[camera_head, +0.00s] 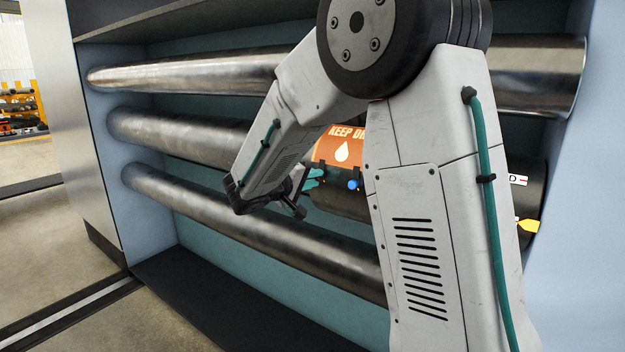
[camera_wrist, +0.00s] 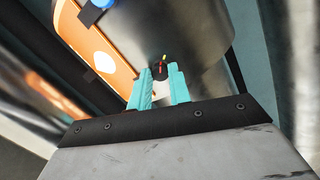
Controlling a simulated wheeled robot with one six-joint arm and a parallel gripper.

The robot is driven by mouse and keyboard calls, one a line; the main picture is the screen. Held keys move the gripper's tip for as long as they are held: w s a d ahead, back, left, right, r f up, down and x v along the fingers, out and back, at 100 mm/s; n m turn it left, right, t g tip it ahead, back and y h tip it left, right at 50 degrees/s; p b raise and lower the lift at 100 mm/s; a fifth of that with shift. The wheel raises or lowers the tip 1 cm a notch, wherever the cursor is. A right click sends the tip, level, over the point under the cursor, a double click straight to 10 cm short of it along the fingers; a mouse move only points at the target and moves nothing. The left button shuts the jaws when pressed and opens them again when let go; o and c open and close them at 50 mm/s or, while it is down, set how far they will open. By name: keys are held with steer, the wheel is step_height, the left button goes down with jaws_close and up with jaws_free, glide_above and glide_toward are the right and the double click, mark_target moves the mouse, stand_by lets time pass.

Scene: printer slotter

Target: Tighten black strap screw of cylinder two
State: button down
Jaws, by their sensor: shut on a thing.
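Cylinder two is the middle metal roller (camera_head: 180,132); in the wrist view its curved surface (camera_wrist: 205,40) fills the upper middle. An orange "KEEP D…" label (camera_head: 345,147) is wrapped on it, also in the wrist view (camera_wrist: 75,22). The black strap screw (camera_wrist: 159,72), with a red and yellow mark, sits on the cylinder beside the label. My gripper (camera_wrist: 160,77) has its teal fingers closed around the screw from both sides. In the head view my gripper (camera_head: 314,178) is at the cylinder, partly behind my arm; the black screw is hidden there.
A blue knob (camera_head: 352,184) sits near the label's lower right corner, close to my gripper. Other rollers run above (camera_head: 190,73) and below (camera_head: 270,230). A yellow tag (camera_head: 528,226) shows at the right. Open floor (camera_head: 50,250) lies left of the cabinet.

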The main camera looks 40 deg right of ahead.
steer(key=shift+m+y, duration=0.3)
steer(key=shift+m, duration=1.2)
steer(key=c, duration=1.3)
jaws_free()
steer(key=v, duration=0.7)
steer(key=shift+a, duration=0.4)
steer(key=shift+s, duration=0.1)
